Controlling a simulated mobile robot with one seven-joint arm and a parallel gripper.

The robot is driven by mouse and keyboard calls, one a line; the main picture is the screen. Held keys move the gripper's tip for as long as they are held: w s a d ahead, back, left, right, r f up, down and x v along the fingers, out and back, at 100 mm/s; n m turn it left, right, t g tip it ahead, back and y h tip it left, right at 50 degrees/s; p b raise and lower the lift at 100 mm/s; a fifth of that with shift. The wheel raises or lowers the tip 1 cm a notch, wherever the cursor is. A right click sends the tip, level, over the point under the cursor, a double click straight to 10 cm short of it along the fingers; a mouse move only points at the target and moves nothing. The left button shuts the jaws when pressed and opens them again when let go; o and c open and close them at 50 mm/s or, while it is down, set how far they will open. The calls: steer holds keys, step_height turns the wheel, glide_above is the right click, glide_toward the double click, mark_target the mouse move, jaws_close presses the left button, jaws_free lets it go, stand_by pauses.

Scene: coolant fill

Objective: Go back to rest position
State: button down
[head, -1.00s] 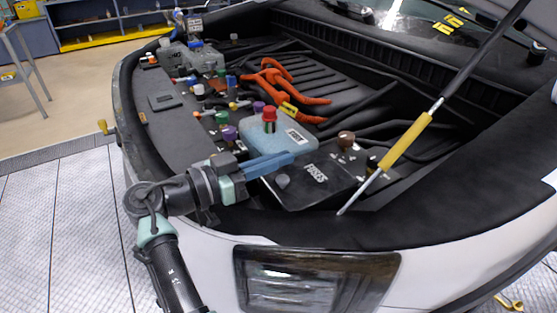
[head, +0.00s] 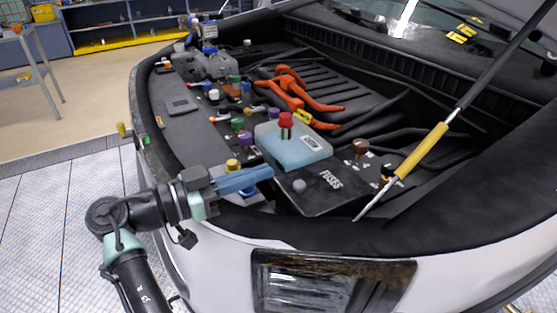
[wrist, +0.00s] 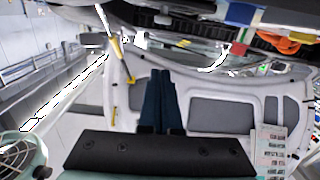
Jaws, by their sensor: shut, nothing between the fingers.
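My gripper (head: 268,173) has its long blue fingers together with nothing between them. In the head view it is at the front edge of the engine bay, over the area left of the black fuse box (head: 325,190). The coolant tank (head: 297,148), pale blue with a red cap (head: 286,121) on it, lies beyond and to the right of the fingertips. In the wrist view the blue fingers (wrist: 160,82) also show closed, with the pale underside of the hood (wrist: 215,110) behind them.
A yellow and silver hood strut (head: 420,153) stands at the right of the bay. Orange cables (head: 290,83) and several coloured caps lie farther back. The headlight (head: 330,280) is below the bay's front edge. Open floor (head: 60,210) lies to the left.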

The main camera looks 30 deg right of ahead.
steer(key=w+a+r+n+t+y, duration=0.6)
steer(key=w+n+t, duration=0.1)
steer(key=t, duration=0.3)
steer(key=a+r+n+t+y, duration=0.35)
steer(key=r+t, duration=0.25)
steer(key=r, duration=0.3)
steer(key=s+a+r+n+t+y, duration=0.3)
steer(key=s+a+r+t+y, duration=0.15)
steer(key=s+r, duration=0.55)
steer(key=s+a+r+n+t+y, duration=0.3)
steer(key=s+r+t, duration=0.3)
steer(key=s+r, duration=0.4)
step_height(320, 180, up, 21)
steer(key=p, duration=2)
steer(key=shift+a+y+p, duration=0.3)
steer(key=shift+a+p, duration=0.05)
steer(key=shift+s+r+n+t, duration=0.1)
steer(key=shift+n+t, duration=0.15)
